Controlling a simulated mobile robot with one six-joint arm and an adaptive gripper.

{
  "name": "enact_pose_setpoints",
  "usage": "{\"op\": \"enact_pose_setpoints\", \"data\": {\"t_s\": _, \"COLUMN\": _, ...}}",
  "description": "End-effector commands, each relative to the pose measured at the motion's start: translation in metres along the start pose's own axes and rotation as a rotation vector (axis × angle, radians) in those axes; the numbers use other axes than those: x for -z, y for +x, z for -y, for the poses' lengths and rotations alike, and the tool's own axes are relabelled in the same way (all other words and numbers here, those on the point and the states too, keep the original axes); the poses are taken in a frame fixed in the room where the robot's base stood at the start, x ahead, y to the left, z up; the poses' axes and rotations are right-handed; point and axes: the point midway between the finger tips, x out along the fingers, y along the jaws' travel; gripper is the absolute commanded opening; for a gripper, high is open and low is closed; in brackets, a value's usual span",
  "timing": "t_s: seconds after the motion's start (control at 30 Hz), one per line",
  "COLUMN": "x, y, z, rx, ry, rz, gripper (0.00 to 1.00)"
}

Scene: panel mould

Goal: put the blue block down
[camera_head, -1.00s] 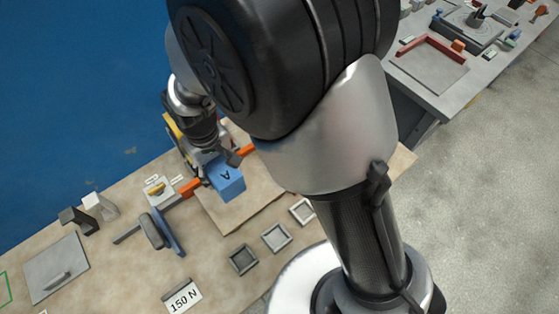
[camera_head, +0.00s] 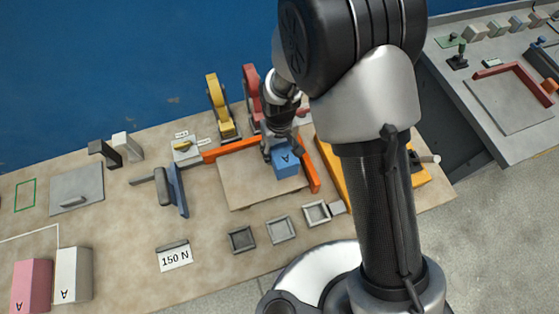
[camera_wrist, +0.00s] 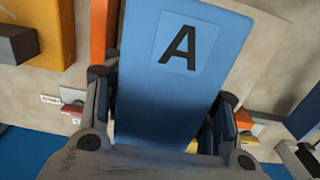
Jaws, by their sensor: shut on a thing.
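The blue block (camera_head: 286,164), marked with a letter A, is in my gripper (camera_head: 279,143) over the right part of a light board with orange edge strips. In the wrist view the blue block (camera_wrist: 170,75) fills the middle, with the fingers of my gripper (camera_wrist: 165,120) on both its sides. The gripper is shut on it. One orange strip (camera_head: 232,150) runs along the back of the board (camera_head: 240,190) and another (camera_head: 312,172) along its right side. I cannot tell whether the block touches the board.
Small square trays (camera_head: 281,230) lie in front of the board. A blue upright plate (camera_head: 177,188) stands left of it. Yellow (camera_head: 219,105) and red (camera_head: 252,95) clamps stand behind. Pink (camera_head: 32,285) and white (camera_head: 73,275) blocks stand front left.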

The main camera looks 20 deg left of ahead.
Motion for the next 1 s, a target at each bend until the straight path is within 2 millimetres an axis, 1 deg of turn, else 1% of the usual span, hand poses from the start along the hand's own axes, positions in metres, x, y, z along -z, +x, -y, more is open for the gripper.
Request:
{"op": "enact_pose_setpoints", "data": {"t_s": 0.03, "x": 0.001, "y": 0.011, "z": 0.000, "rx": 0.000, "ry": 0.000, "rz": -0.001, "gripper": 0.08}}
{"op": "enact_pose_setpoints", "data": {"t_s": 0.1, "x": 0.001, "y": 0.019, "z": 0.000, "rx": 0.000, "ry": 0.000, "rz": -0.002, "gripper": 0.08}}
{"op": "enact_pose_setpoints", "data": {"t_s": 0.37, "x": 0.001, "y": 0.035, "z": 0.000, "rx": 0.000, "ry": 0.000, "rz": -0.002, "gripper": 0.08}}
{"op": "enact_pose_setpoints", "data": {"t_s": 0.5, "x": 0.000, "y": 0.056, "z": 0.000, "rx": 0.000, "ry": 0.000, "rz": -0.001, "gripper": 0.08}}
{"op": "enact_pose_setpoints", "data": {"t_s": 0.6, "x": 0.001, "y": 0.068, "z": 0.000, "rx": 0.000, "ry": 0.000, "rz": -0.002, "gripper": 0.08}}
{"op": "enact_pose_setpoints", "data": {"t_s": 0.87, "x": 0.002, "y": 0.069, "z": 0.000, "rx": 0.000, "ry": 0.000, "rz": -0.004, "gripper": 0.08}}
{"op": "enact_pose_setpoints", "data": {"t_s": 1.0, "x": 0.001, "y": 0.073, "z": 0.000, "rx": 0.000, "ry": 0.000, "rz": -0.004, "gripper": 0.08}}
